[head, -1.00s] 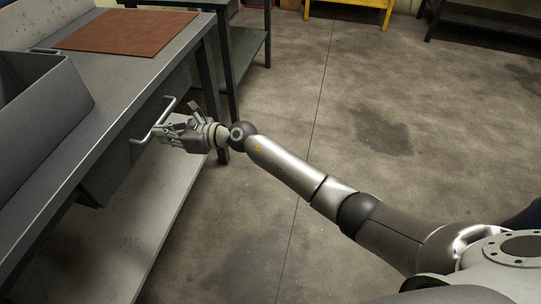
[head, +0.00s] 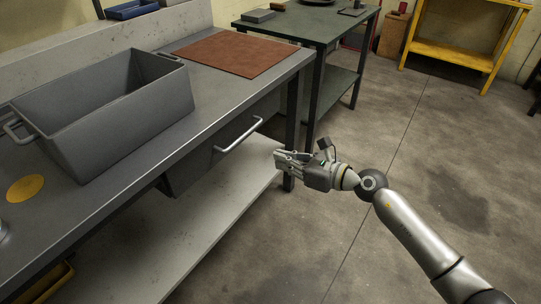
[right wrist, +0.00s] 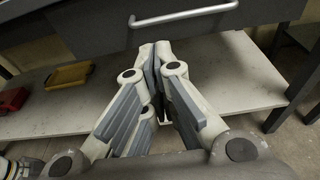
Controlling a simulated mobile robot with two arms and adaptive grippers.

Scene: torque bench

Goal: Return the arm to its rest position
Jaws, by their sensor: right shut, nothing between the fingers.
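My right gripper (head: 279,161) is in the head view, out in front of the bench. It is apart from the drawer handle (head: 240,135), to the right of it and a little lower in the picture. Its fingers are shut with nothing between them. In the right wrist view the fingertips (right wrist: 154,54) meet below the light drawer handle (right wrist: 184,16). My right arm reaches in from the lower right of the head view. My left gripper is not in view.
The grey bench (head: 105,200) carries an open grey bin (head: 120,125), a brown mat (head: 236,52) and a yellow disc (head: 25,188). A pale lower shelf (head: 165,250) is under it. A green table (head: 310,22) and yellow stand (head: 455,55) are behind. Floor to the right is clear.

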